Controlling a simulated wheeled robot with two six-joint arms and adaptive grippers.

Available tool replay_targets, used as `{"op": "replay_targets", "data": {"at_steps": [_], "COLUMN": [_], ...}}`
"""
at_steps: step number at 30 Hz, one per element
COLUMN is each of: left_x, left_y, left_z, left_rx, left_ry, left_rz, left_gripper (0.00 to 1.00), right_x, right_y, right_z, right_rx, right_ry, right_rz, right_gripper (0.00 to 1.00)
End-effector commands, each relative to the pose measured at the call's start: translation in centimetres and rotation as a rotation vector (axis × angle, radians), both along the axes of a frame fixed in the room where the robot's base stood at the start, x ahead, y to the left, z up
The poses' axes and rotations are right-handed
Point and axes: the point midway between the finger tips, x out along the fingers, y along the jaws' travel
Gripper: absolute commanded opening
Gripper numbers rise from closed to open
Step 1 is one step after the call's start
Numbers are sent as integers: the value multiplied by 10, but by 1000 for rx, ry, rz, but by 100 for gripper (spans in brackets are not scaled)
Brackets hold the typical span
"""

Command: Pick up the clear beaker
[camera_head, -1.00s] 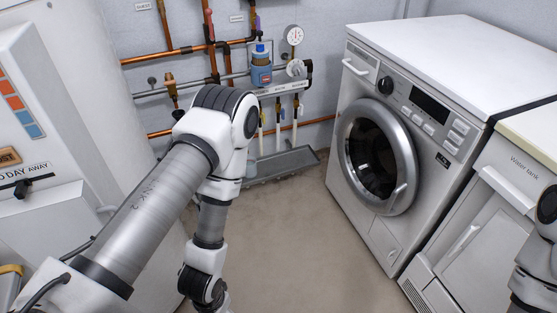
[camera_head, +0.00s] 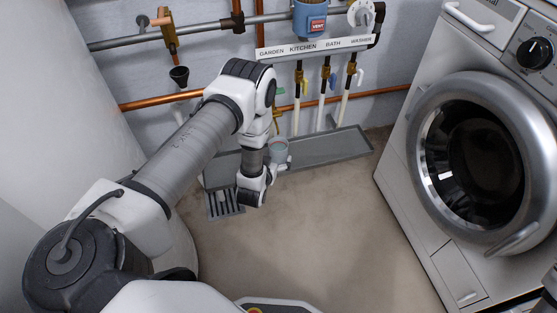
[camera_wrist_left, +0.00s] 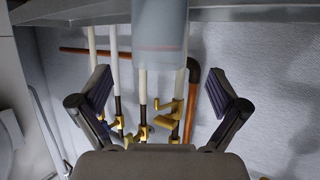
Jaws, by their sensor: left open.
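The clear beaker (camera_head: 279,151) is a small translucent cup at the grey trough by the back wall, right beside my left wrist in the head view. In the left wrist view the beaker (camera_wrist_left: 160,28) is a pale see-through cylinder at the top middle, between the lines of the two fingers. My left gripper (camera_wrist_left: 160,82) is open with nothing between its fingers, and the beaker is apart from both pads. In the head view my left gripper (camera_head: 271,173) is small and partly hidden by my wrist. My right gripper is not in view.
The grey trough (camera_head: 325,150) runs along the wall below several pipes with taps. A dark floor grate (camera_head: 226,203) lies left of my wrist. A washing machine (camera_head: 420,225) stands at the right. The floor (camera_head: 320,235) between is clear.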

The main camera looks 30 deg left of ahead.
Motion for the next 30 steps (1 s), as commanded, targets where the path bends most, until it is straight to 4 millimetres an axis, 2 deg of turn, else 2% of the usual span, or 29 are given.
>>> {"op": "replay_targets", "data": {"at_steps": [12, 20, 26, 27, 29, 30], "left_x": [58, 64, 63, 63, 63, 63], "left_y": [17, 19, 18, 18, 18, 18], "left_z": [-26, -25, -25, -25, -25, -24], "left_rx": [1, -1, -1, -1, -1, -1], "left_ry": [-2, 2, 2, 2, 2, 2], "left_rz": [1, 0, 0, 0, 0, 0], "left_gripper": [99, 99, 31, 26, 26, 19], "right_x": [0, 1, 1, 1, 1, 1], "right_y": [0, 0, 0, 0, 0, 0], "right_z": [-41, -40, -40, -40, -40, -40], "right_rx": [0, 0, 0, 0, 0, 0], "right_ry": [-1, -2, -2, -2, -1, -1], "right_rz": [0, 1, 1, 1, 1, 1], "right_gripper": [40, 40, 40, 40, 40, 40]}}
